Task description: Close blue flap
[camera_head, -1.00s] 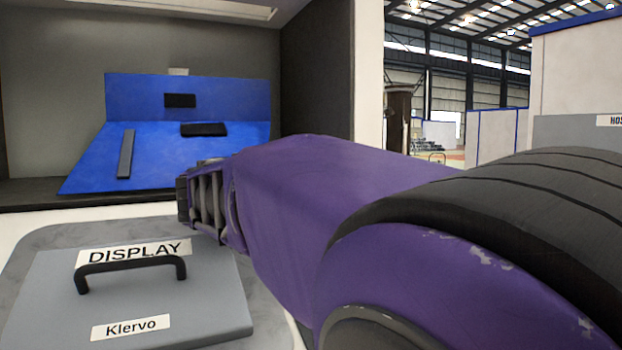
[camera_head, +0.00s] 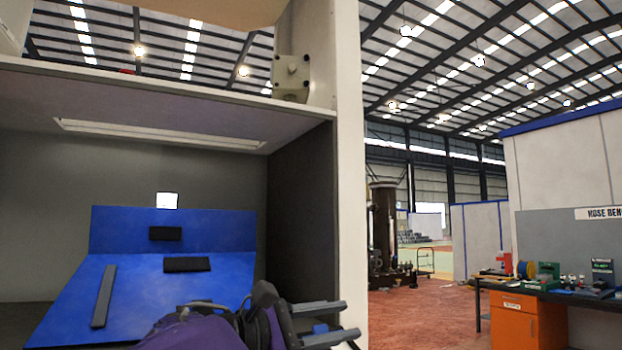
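The blue flap (camera_head: 135,290) is a flat blue panel inside the open bay at the left. It slopes down toward me from an upright blue panel (camera_head: 215,228) behind it. The flap carries a long dark bar (camera_head: 103,297) and a black block (camera_head: 187,264); the upright panel has a black rectangle (camera_head: 165,233). My gripper (camera_head: 330,322) is at the bottom, in front of the bay's right side. Its two grey fingers point right with a gap between them, and they hold nothing I can make out. My purple arm hides the flap's lower right part.
A white post (camera_head: 345,170) bounds the bay on the right, and a shelf-like ceiling (camera_head: 200,118) covers it. A workbench (camera_head: 560,292) with an orange cabinet stands far right. Open red floor lies between.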

